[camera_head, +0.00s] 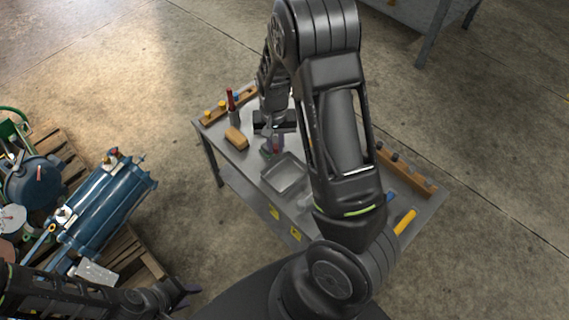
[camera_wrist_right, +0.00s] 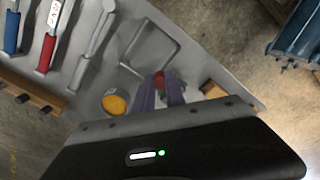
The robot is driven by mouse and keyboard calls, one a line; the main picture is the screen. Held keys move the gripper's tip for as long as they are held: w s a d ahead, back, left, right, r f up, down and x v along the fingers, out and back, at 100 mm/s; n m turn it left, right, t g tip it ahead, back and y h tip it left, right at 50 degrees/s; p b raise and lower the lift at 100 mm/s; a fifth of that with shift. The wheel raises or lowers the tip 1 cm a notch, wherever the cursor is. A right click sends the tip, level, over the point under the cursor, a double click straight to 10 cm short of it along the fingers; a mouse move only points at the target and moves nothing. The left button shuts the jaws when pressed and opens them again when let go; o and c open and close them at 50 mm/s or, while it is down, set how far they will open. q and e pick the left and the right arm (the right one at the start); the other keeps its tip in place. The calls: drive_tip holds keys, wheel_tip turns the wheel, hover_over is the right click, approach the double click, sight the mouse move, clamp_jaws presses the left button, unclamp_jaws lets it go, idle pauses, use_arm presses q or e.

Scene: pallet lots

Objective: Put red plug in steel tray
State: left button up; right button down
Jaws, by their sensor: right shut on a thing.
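My right gripper (camera_head: 274,146) is above the metal table, beside the far left edge of the steel tray (camera_head: 286,178). It is shut on the red plug (camera_head: 277,150), of which only a small red part shows. In the right wrist view the red plug (camera_wrist_right: 158,79) sits between the two fingertips (camera_wrist_right: 161,88), just short of the steel tray (camera_wrist_right: 152,48). The tray looks empty, shallow and square. My left gripper (camera_head: 183,292) is low at the left, away from the table; its jaws are too small and dark to read.
A yellow round thing (camera_wrist_right: 114,102) lies near the fingers. Wooden peg rails (camera_head: 410,171) line the table edges. A pallet with blue machinery (camera_head: 105,200) stands left.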

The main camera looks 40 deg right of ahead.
drive_tip(key=s, duration=0.1)
drive_tip(key=s+d, duration=0.1)
drive_tip(key=s, duration=0.1)
drive_tip(key=shift+f+m, duration=0.1)
drive_tip(key=shift+m, duration=0.3)
drive_tip(key=shift+f, duration=3.1)
drive_tip(key=shift+f+b, duration=0.4)
drive_tip(key=shift+f, duration=1.5)
drive_tip(key=c, duration=1.4)
unclamp_jaws()
